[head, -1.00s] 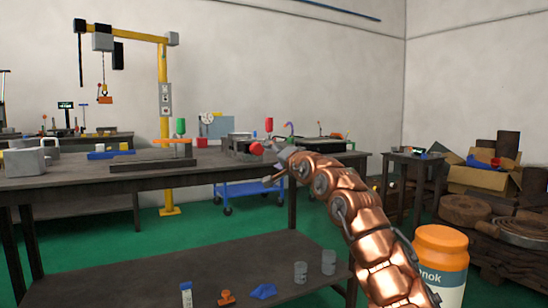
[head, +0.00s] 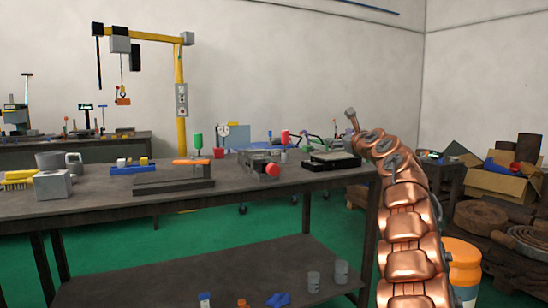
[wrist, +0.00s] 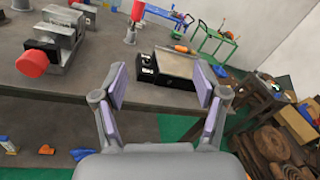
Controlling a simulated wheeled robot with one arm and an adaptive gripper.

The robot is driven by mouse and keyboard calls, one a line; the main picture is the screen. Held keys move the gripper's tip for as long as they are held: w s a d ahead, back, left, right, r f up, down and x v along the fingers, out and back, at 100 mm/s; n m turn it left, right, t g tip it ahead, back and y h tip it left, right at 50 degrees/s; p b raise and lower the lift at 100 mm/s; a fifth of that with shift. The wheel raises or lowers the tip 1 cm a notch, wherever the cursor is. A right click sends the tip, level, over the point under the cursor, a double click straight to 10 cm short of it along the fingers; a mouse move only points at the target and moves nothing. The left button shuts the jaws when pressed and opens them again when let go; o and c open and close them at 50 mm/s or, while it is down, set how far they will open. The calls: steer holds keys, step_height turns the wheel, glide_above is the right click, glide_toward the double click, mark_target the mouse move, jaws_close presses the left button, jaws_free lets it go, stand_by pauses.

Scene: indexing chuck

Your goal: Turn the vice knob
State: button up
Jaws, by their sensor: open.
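A grey metal vice (head: 258,160) with a red knob (head: 272,170) sits on the dark workbench, right of its middle in the head view. In the wrist view the vice (wrist: 58,37) is at the upper left, and its red knob (wrist: 32,63) faces toward the camera. My gripper (wrist: 160,88) is open and empty, with its two purple-padded fingers spread apart. It is to the right of the vice and apart from the knob. In the head view my gripper (head: 350,115) is small at the end of my copper arm, above the bench's right end.
A flat black box with a light top (wrist: 176,66) lies ahead between the fingers in the wrist view. A red cylinder (wrist: 136,12) stands beyond the vice. A dark block with an orange handle (head: 174,186) is left of the vice. Boxes and coils (head: 495,190) crowd the right.

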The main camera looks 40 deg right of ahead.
steer(key=s+d+r+m+p, duration=0.25)
steer(key=d+m+p, duration=0.2)
steer(key=m, duration=0.55)
steer(key=n+t+y+p, duration=0.1)
steer(key=n+y+p, duration=0.3)
steer(key=n+p, duration=2.25)
glide_toward(275, 171)
steer(key=w+n+b, duration=0.3)
steer(key=n+b, duration=0.6)
steer(key=shift+d+x, duration=0.15)
steer(key=shift+x, duration=1.2)
steer(key=shift+d+x, duration=0.15)
steer(key=shift+x, duration=1.15)
steer(key=shift+d+x, duration=0.2)
steer(key=shift+x, duration=1.15)
steer(key=shift+s, duration=0.15)
